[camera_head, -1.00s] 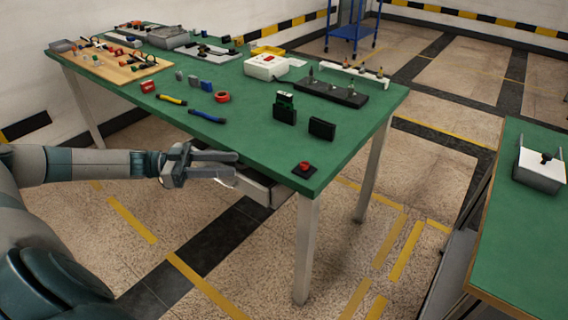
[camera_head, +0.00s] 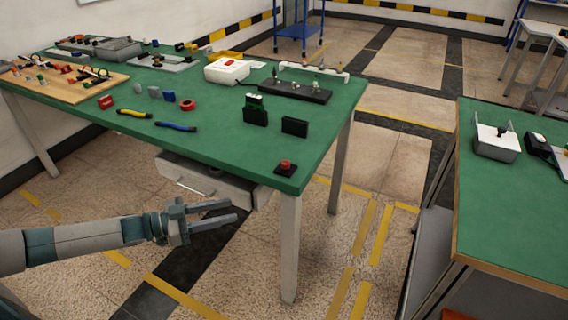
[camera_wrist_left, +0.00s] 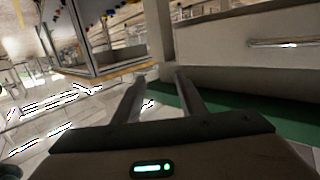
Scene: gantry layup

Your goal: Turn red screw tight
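A small red knob-like piece on a black base (camera_head: 286,167) sits at the near right corner of the green table (camera_head: 225,150). I cannot tell whether it is the red screw; other red parts on the table are too small to tell. My left gripper (camera_head: 234,211) is open and empty, in front of the table and below its top, apart from everything. In the left wrist view its two fingers (camera_wrist_left: 160,95) stand apart with nothing between them. My right gripper is not in view.
A drawer (camera_head: 208,181) hangs under the table, behind my left gripper. Blue-handled pliers (camera_head: 175,126), a red ring (camera_head: 188,105) and black blocks (camera_head: 294,126) lie on top. A second green table (camera_head: 520,220) stands at right. Floor between the tables is clear.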

